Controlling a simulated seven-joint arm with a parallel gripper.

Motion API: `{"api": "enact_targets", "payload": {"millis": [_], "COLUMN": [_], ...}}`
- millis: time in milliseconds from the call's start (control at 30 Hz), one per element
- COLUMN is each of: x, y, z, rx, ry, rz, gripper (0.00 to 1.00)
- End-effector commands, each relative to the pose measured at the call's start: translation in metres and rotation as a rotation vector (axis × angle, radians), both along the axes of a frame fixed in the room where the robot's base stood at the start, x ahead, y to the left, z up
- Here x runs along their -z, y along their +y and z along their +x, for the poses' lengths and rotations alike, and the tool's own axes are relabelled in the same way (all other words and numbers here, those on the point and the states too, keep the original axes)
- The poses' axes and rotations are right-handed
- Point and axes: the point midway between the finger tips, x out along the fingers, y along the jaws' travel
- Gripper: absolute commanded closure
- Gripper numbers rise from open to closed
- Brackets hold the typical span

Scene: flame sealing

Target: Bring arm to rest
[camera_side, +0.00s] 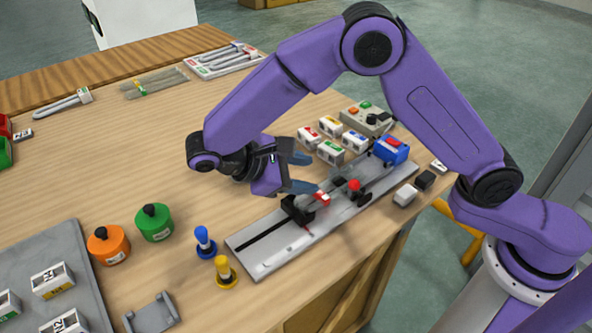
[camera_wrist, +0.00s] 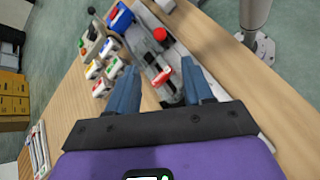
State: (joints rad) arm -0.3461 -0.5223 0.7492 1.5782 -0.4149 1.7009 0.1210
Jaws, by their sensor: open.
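My gripper (camera_side: 302,172) is at the end of my purple arm, above the wooden table beside the metal rail fixture. Its two blue-grey fingers are apart, with nothing held between them. In the wrist view the gripper (camera_wrist: 160,88) points toward the rail, with the fixture showing between and beyond the fingers. The rail fixture (camera_side: 262,258) carries black clamps, a red-and-white piece (camera_side: 321,197), a red knob (camera_side: 354,185) and a blue unit (camera_side: 391,150) at its far end. The red-and-white piece also shows in the wrist view (camera_wrist: 162,77).
Several small white boxes with coloured labels (camera_side: 330,127) stand behind the fixture, near a control box (camera_side: 366,117). Orange (camera_side: 108,245) and green (camera_side: 154,222) containers and blue (camera_side: 205,243) and yellow (camera_side: 225,272) pegs stand front left. A grey tray (camera_side: 88,262) lies left. The middle-left table is clear.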

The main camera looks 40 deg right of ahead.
Motion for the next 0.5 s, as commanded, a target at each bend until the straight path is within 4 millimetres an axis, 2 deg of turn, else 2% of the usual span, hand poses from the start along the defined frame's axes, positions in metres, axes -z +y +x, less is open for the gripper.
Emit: {"api": "enact_targets", "payload": {"millis": [133, 500], "x": [-0.0067, -0.0088], "y": [0.0097, 0.012], "z": [0.0017, 0.0022], "rx": [0.0, 0.001], "ry": [0.0, 0.0], "rz": [0.001, 0.001], "gripper": [0.49, 0.49]}}
